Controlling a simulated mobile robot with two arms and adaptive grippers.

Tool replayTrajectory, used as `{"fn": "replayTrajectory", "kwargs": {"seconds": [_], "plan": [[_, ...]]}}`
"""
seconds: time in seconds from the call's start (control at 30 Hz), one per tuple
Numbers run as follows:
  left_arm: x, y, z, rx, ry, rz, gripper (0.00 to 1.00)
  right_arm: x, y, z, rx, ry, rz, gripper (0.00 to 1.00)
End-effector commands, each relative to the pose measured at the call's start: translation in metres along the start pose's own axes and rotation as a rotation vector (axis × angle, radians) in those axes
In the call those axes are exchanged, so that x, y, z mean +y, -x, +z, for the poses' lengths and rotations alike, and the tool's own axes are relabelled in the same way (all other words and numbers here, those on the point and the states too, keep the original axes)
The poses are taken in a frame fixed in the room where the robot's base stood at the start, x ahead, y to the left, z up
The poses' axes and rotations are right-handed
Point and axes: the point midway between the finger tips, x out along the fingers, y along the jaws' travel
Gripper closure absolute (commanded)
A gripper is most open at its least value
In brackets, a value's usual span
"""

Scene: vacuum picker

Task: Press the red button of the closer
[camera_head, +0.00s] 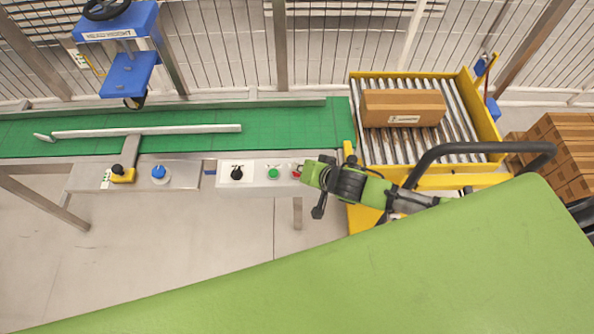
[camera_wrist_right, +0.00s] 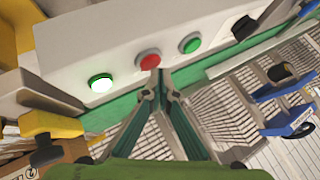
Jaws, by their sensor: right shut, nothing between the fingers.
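The red button (camera_head: 296,171) sits on the grey control panel (camera_head: 255,183), partly hidden by my right gripper (camera_head: 304,173) in the head view. In the right wrist view the red button (camera_wrist_right: 149,61) is round and lies between a green button (camera_wrist_right: 190,43) and a lit whitish-green button (camera_wrist_right: 100,83). My right gripper (camera_wrist_right: 159,93) is shut and empty. Its fingertips are very close to the red button, just below it in the wrist view. I cannot tell whether they touch it. My left gripper is not in view.
A black knob (camera_head: 236,173) is on the same panel. A blue knob (camera_head: 159,173) is farther left. A green conveyor (camera_head: 200,117) runs behind the panels. A cardboard box (camera_head: 402,108) lies on rollers in a yellow frame (camera_head: 482,113), with a black curved bar (camera_head: 480,147) nearby.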

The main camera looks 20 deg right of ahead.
Motion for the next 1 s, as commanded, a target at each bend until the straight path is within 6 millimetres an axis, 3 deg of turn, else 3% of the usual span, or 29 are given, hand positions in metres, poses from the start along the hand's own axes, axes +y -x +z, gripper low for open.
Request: {"fn": "replayTrajectory", "kwargs": {"seconds": [1.0], "plan": [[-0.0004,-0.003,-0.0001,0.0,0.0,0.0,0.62,0.004,-0.005,0.0044,-0.001,0.0,0.001,1.0]]}}
